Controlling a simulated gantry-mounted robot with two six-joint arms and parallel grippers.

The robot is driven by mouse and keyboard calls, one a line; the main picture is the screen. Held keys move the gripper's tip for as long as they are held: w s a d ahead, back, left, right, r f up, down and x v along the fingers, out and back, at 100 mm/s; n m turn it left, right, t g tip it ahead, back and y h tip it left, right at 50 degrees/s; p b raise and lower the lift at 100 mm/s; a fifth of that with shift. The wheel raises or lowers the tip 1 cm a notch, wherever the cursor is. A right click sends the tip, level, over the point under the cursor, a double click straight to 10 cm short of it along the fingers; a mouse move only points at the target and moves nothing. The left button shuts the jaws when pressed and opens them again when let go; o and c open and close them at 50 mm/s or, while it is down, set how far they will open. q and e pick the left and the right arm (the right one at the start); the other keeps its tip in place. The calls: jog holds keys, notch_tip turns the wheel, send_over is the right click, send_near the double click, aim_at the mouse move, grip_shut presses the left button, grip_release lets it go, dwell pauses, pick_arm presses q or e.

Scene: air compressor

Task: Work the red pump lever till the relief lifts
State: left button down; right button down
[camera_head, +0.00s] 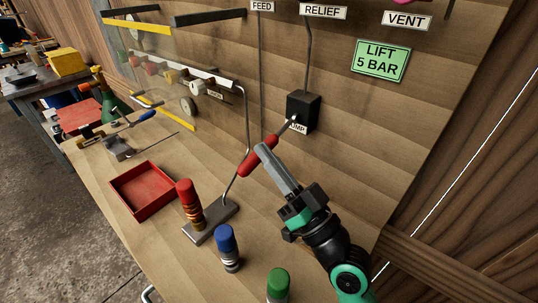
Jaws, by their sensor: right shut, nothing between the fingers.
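The red pump lever (251,164) has a red grip on a metal rod. The rod comes out of a black box (303,110) on the wooden back panel, above a partly hidden label ending in "UMP". The lever slants down to the left from the box. My right gripper (264,150) reaches up from the lower right. Its grey fingers are shut and empty, with their tips at the red grip in the picture. I cannot tell whether they touch it. A RELIEF label (323,12) is at the top. My left gripper is not in view.
A red-topped cylinder (187,195), a blue-topped one (226,240) and a green-topped one (278,283) stand on the bench near my right arm. A red tray (143,190) lies left of them. A green "LIFT 5 BAR" sign (380,61) is on the panel.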

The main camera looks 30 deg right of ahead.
notch_tip(320, 180, up, 5)
jog(key=s+p, duration=0.1)
jog(key=p, duration=0.4)
jog(key=w+d+f+b+v, duration=0.1)
jog(key=b+v, duration=0.2)
jog(key=v, duration=0.7)
jog(key=shift+d, duration=0.4)
jog(key=shift+f, duration=0.1)
dwell(1.2)
